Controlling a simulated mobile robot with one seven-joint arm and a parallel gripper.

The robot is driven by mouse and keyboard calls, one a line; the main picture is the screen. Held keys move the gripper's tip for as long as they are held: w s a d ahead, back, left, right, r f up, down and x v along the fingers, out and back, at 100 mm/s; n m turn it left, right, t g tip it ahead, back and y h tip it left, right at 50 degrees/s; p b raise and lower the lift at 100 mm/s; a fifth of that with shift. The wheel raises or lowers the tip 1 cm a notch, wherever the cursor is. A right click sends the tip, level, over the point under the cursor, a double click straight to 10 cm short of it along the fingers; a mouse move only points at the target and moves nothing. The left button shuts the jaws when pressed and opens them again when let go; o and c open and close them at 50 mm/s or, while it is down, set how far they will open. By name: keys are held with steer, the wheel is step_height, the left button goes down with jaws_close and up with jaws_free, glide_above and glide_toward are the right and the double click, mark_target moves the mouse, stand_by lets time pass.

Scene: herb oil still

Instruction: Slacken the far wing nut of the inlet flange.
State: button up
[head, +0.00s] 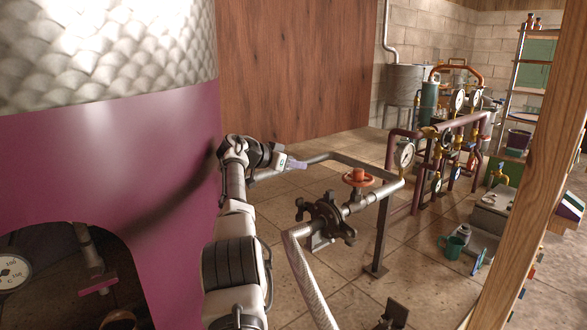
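The inlet flange (325,220) is a dark round fitting on the grey pipe, low in the middle of the head view. Dark wing nuts or lugs stick out around its rim; one shows at the upper left edge (300,207). I cannot tell for sure which one is the far wing nut. My gripper (298,165) is at the end of my raised, bent arm, above and to the left of the flange in the picture and apart from it. It is small and seen from the side, so its fingers cannot be read.
An orange handwheel valve (358,178) sits right of the flange on a pipe frame (390,187). A pale braided hose (309,280) runs down from the flange. A large magenta still (160,150) stands left. A wooden post (535,170) stands right. Tiled floor between is mostly open.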

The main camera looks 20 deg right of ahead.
steer(key=shift+r+p, duration=1.55)
steer(key=shift+r, duration=0.5)
